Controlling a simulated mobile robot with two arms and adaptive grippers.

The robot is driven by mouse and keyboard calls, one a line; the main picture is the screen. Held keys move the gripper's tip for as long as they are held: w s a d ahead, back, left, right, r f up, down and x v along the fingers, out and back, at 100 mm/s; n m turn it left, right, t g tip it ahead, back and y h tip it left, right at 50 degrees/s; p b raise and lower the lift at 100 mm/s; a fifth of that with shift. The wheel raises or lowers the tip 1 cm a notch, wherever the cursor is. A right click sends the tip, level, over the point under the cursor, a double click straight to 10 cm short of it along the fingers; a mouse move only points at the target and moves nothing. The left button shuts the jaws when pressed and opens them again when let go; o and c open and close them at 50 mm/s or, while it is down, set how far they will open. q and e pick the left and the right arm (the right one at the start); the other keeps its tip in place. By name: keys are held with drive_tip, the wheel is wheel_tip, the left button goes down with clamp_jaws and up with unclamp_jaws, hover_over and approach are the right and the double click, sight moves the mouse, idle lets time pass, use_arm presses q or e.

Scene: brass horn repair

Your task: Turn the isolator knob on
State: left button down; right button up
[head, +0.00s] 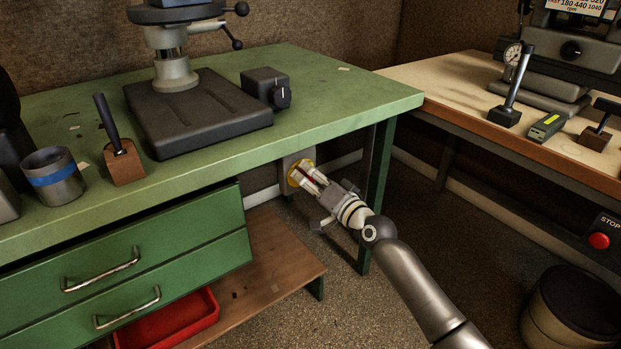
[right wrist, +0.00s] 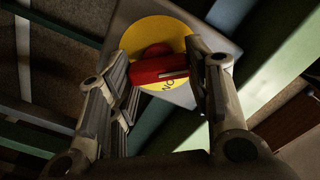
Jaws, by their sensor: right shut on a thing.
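The isolator knob (right wrist: 158,68) is red and sits on a round yellow plate (right wrist: 150,34) on a grey box (right wrist: 125,16). In the head view the yellow plate (head: 294,174) shows under the right end of the green bench, and the knob is mostly hidden by my gripper. My right gripper (head: 309,177) reaches it from the lower right. In the right wrist view the fingers of my right gripper (right wrist: 163,72) are shut on the knob, one on each side. Dark lettering shows on the plate just below the knob. My left gripper is not in view.
The green bench (head: 335,98) overhangs the box, with a green leg (head: 379,180) close to my right gripper. A drawer unit (head: 190,240) and a low wooden shelf (head: 275,265) are to the left. A second bench (head: 440,85) stands at right. The floor between is clear.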

drive_tip(key=m, duration=0.3)
drive_tip(key=shift+m+p, duration=0.4)
drive_tip(key=shift+m, duration=1.6)
drive_tip(key=m+p, duration=0.1)
drive_tip(key=m, duration=0.2)
drive_tip(key=m+p, duration=0.1)
drive_tip(key=m, duration=0.2)
drive_tip(key=m+p, duration=0.2)
drive_tip(key=m, duration=0.1)
drive_tip(key=shift+f, duration=0.3)
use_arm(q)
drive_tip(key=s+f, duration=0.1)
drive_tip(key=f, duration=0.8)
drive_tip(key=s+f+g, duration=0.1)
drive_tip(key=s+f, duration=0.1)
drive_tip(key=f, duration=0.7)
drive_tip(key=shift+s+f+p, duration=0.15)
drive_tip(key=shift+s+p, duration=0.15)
use_arm(e)
drive_tip(key=shift+f+m, duration=0.1)
drive_tip(key=shift+m, duration=0.5)
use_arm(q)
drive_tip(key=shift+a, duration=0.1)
use_arm(e)
drive_tip(key=o, duration=1)
